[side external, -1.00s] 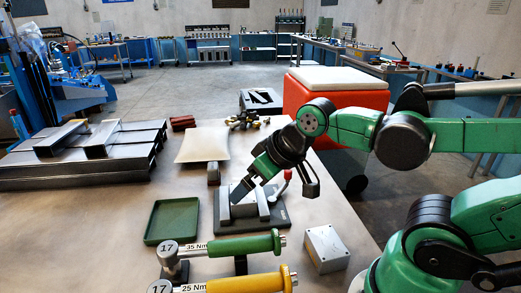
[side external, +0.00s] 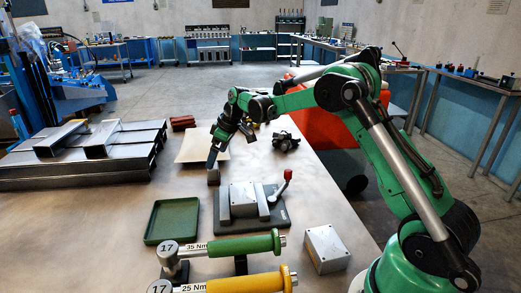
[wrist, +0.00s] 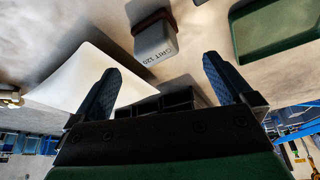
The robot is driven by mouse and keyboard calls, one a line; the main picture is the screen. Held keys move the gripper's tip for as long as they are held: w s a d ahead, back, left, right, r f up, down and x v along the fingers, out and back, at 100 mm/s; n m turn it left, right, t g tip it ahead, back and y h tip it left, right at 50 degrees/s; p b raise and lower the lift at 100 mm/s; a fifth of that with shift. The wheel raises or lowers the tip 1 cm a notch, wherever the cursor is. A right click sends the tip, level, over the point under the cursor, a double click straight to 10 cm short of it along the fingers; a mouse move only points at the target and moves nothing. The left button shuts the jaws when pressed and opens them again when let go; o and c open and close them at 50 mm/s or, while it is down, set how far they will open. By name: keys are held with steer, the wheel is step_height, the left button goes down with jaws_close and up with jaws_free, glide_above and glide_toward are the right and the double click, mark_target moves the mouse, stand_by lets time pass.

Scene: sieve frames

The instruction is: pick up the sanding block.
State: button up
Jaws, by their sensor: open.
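The sanding block (side external: 213,175) is a small grey block standing on the table just in front of a pale sheet. In the wrist view it is a light block (wrist: 156,43) marked "GRIT 120" with a dark reddish-brown part at its far end. My gripper (side external: 214,158) is just above the block in the side view, pointing down at a tilt. In the wrist view my gripper (wrist: 161,66) is open, and the block shows between and beyond its two blue fingers. Nothing is held. In the side view the finger tips partly overlap the block's top.
A pale sheet (side external: 190,150) lies behind the block. A green tray (side external: 172,220) is at front left, and a grey clamp fixture (side external: 280,216) with a red-knobbed lever is at front right. Steel channels (side external: 80,170) lie at far left. Bare table surrounds the block's left side.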

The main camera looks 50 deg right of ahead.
steer(key=shift+w+d+f, duration=0.2)
steer(key=shift+w+f, duration=0.1)
steer(key=shift+f, duration=0.4)
steer(key=shift+x, duration=2.5)
steer(key=shift+c, duration=0.2)
jaws_close()
step_height(320, 180, up, 10)
steer(key=shift+r, duration=0.1)
